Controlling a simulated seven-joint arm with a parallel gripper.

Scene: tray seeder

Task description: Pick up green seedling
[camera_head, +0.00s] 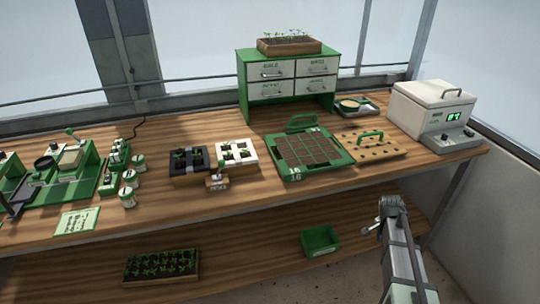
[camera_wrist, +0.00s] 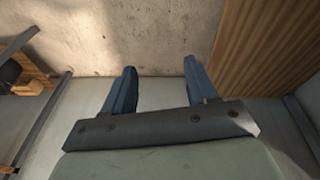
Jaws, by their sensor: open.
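Green seedlings show in several places in the head view, and I cannot tell which one the task means. Two small seedling holders stand mid-bench: a black one (camera_head: 173,168) and a white one (camera_head: 250,158), each with green sprouts. A box on the lower shelf (camera_head: 127,278) holds many green seedlings (camera_head: 160,263). A wooden planter (camera_head: 289,48) on the drawer cabinet holds small sprouts. In the wrist view my gripper (camera_wrist: 159,68) is open, with nothing between its two dark fingers. No seedling shows in that view. My arm is at lower right in the head view, off the bench front.
A green gridded tray (camera_head: 333,153) lies mid-bench, beside a wooden board with a green handle (camera_head: 372,151). A white machine (camera_head: 434,112) stands far right. A green drawer cabinet (camera_head: 243,93) stands behind. A green bin (camera_head: 320,241) sits on the lower shelf.

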